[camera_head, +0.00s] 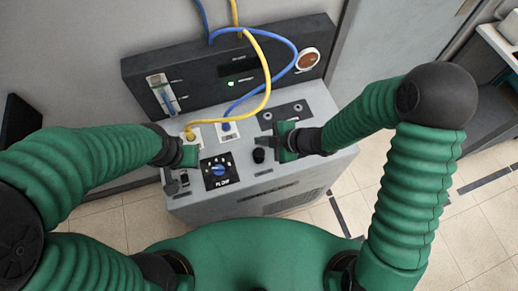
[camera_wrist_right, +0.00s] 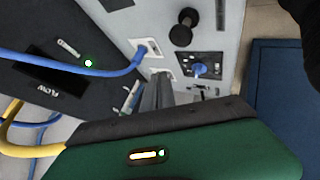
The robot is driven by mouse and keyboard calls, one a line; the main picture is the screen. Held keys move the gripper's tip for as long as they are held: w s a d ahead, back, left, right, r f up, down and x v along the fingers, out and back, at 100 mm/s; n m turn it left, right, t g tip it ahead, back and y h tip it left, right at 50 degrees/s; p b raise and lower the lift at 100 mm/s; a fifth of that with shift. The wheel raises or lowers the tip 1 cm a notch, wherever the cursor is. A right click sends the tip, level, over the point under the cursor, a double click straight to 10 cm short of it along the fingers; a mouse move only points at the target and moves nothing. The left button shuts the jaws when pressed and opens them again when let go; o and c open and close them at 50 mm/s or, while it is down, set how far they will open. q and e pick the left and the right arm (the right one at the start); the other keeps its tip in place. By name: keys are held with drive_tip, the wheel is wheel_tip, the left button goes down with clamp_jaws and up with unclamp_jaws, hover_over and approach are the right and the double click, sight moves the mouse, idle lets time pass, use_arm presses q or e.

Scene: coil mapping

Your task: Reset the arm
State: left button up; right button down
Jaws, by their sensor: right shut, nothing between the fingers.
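My right arm comes in from the right in the head view, and its gripper (camera_head: 268,144) is over the right part of the grey console, near a black knob (camera_head: 258,156). In the right wrist view its narrow fingers (camera_wrist_right: 157,90) are together with nothing between them. My left gripper (camera_head: 173,180) is over the console's left front corner. Its fingers are small and dark there, so I cannot tell whether they are apart. A blue cable (camera_head: 284,77) and a yellow cable (camera_head: 262,95) run down to sockets on the console top.
A dark back panel (camera_head: 200,78) carries a gauge (camera_head: 162,94), a lit green light and a round orange dial (camera_head: 307,60). Tiled floor (camera_head: 440,235) is free at the right.

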drive_tip(key=w+d+r+m+t+h, duration=0.1)
drive_tip(key=d+m+h, duration=0.45)
drive_tip(key=d, duration=0.35)
drive_tip(key=s+d+r+m+g+h+b, duration=0.1)
drive_tip(key=s+d+r+m+g+h, duration=0.1)
drive_tip(key=s+d+m, duration=0.7)
wheel_tip(320, 180, up, 2)
drive_tip(key=s+m+g, duration=0.1)
drive_tip(key=s+m, duration=0.1)
drive_tip(key=m, duration=0.4)
drive_tip(key=shift+s+d+r+b, duration=0.25)
drive_tip(key=shift+d+b, duration=0.1)
drive_tip(key=shift+d, duration=0.05)
drive_tip(key=shift+s+m+h, duration=0.1)
drive_tip(key=shift+m+h, duration=0.15)
idle(1.1)
